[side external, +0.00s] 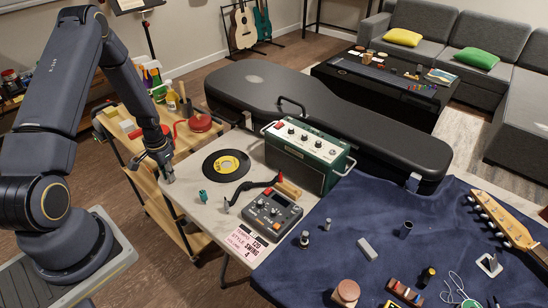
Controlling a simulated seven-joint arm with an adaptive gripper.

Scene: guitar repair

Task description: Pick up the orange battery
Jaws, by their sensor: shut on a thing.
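My gripper (166,172) points down over the left end of the pale table (187,192), left of the black record with a yellow label. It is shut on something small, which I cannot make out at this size. I cannot pick out the orange battery with certainty. A small dark cylinder with a yellowish top (427,275) stands on the blue cloth (340,220) at the lower right, far from my gripper; I cannot tell what it is.
The record (227,165), a green amplifier (303,155), a grey pedal unit (271,213) and a small teal item (203,196) are on the table. A black guitar case (340,115) lies behind. A wooden cart (150,185) with bottles stands left. Several small parts and a guitar neck (500,220) occupy the cloth.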

